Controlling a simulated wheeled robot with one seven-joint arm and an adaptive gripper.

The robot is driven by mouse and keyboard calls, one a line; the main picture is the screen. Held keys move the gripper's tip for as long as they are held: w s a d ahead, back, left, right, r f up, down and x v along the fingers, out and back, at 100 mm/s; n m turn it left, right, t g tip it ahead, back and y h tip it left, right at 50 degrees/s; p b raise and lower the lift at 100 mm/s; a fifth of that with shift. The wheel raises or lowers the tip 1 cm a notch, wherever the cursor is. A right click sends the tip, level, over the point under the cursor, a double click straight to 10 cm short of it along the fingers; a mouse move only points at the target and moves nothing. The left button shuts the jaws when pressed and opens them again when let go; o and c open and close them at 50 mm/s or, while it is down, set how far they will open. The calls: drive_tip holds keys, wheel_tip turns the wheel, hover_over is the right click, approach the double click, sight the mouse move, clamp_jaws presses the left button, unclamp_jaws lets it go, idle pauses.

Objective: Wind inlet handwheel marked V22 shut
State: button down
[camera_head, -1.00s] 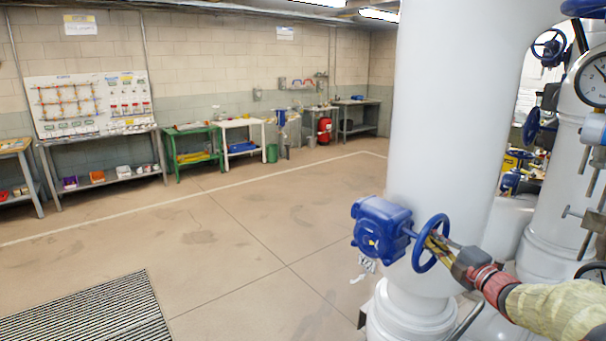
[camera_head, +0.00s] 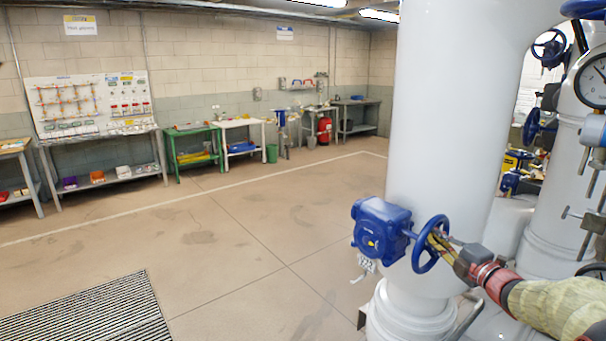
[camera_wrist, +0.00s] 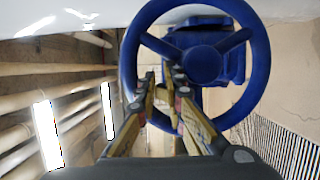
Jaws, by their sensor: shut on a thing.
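A blue handwheel (camera_head: 431,243) stands on the right side of a blue gearbox (camera_head: 381,230) at the large white pipe. In the wrist view the handwheel (camera_wrist: 203,62) fills the upper middle, with its hub and spokes facing the camera. My gripper (camera_head: 438,240) reaches in from the lower right. Its yellowish fingers (camera_wrist: 163,80) are shut on the handwheel, at the lower left part in the wrist view; the exact contact is partly hidden. A pale tag (camera_head: 366,263) hangs below the gearbox; I cannot read any marking.
The thick white pipe (camera_head: 445,120) stands right behind the handwheel. A pressure gauge (camera_head: 592,80) and more blue valves (camera_head: 540,125) are at the right. A floor grating (camera_head: 85,310) lies at the lower left. The open floor (camera_head: 260,230) is clear; benches line the far wall.

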drive_tip(key=b+v, duration=0.1)
drive_tip(key=v, duration=1.1)
drive_tip(key=shift+s+a+f+b, duration=0.2)
drive_tip(key=shift+a+f+b, duration=0.05)
drive_tip(key=shift+a+b, duration=0.1)
wheel_tip(320, 180, up, 5)
drive_tip(key=m+h, duration=0.6)
drive_tip(key=m, duration=0.1)
drive_tip(key=s+a+m+g+h+p, duration=0.1)
drive_tip(key=s+a+m+g+h, duration=0.25)
drive_tip(key=s+m, duration=0.3)
drive_tip(key=s+a+f+m+g+y, duration=0.1)
drive_tip(key=s+a+f, duration=0.3)
drive_tip(key=s, duration=0.4)
drive_tip(key=s+a+f+m+g+y+p, duration=0.1)
drive_tip(key=s+a+f+m+g, duration=0.3)
drive_tip(key=s+a, duration=0.3)
drive_tip(key=s+a+f+m+g+y, duration=0.1)
drive_tip(key=s+a+f+m+g, duration=0.2)
drive_tip(key=s+a, duration=0.3)
drive_tip(key=s+f, duration=0.1)
drive_tip(key=s, duration=0.3)
drive_tip(key=shift+s+y, duration=0.25)
drive_tip(key=shift+y, duration=0.1)
